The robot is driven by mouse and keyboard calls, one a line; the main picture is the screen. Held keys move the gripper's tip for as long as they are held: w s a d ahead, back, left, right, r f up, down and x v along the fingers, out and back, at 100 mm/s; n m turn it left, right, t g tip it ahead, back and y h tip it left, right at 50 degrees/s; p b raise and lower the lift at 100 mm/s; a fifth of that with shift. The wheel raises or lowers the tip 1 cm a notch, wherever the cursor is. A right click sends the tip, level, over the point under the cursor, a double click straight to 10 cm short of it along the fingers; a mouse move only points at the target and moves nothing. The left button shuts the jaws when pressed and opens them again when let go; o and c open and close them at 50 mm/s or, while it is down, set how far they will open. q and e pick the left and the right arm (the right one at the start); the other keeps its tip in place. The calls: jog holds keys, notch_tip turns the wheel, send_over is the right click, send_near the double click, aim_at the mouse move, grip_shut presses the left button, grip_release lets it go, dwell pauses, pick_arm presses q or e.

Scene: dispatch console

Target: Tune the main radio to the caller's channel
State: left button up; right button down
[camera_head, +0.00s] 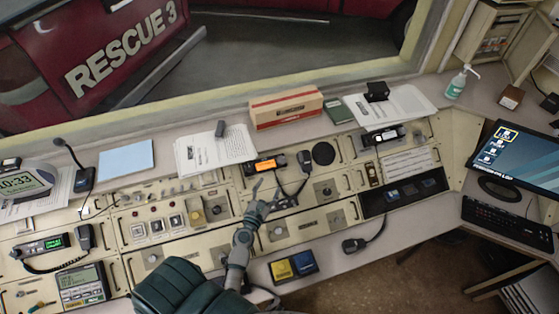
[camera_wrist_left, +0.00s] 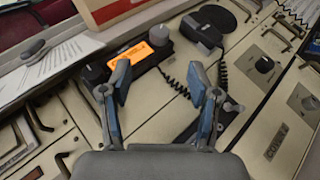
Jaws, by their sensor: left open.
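A black radio with a lit orange display (camera_head: 265,165) sits in the middle of the console. In the left wrist view its orange display (camera_wrist_left: 130,58) is just beyond my fingers, with a round grey knob (camera_wrist_left: 158,36) at its right end. A handset (camera_head: 304,161) with a coiled cord is to its right. My left gripper (camera_head: 265,193) is open and empty, just in front of the radio; in the left wrist view its fingers (camera_wrist_left: 159,82) are spread, with nothing between them. The display text is too small to read. My right gripper is not in view.
Another radio with a green display (camera_head: 40,246) is at the far left, near a handset (camera_head: 84,237). A round black speaker (camera_head: 323,153) and a handset cord are close on the right.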

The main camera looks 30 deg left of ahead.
aim_at(280, 163)
pick_arm(q)
jog(key=w, duration=0.3)
jog(key=w+a, duration=0.1)
jog(key=w, duration=0.3)
jog(key=w+a, duration=0.1)
jog(key=w, duration=0.3)
jog(key=shift+a+f+p, duration=0.15)
jog(key=shift+a+p, duration=0.05)
jog(key=shift+p, duration=0.1)
jog(key=shift+w+a, duration=0.2)
jog(key=shift+w, duration=0.35)
jog(key=shift+d, duration=0.15)
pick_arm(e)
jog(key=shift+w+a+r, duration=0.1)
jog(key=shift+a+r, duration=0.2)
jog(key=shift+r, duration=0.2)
pick_arm(q)
jog(key=shift+w+d, duration=0.1)
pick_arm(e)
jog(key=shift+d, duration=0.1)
pick_arm(q)
jog(key=shift+d, duration=0.1)
jog(key=c, duration=1.2)
jog(key=shift+o, duration=0.3)
jog(key=shift+a, duration=0.2)
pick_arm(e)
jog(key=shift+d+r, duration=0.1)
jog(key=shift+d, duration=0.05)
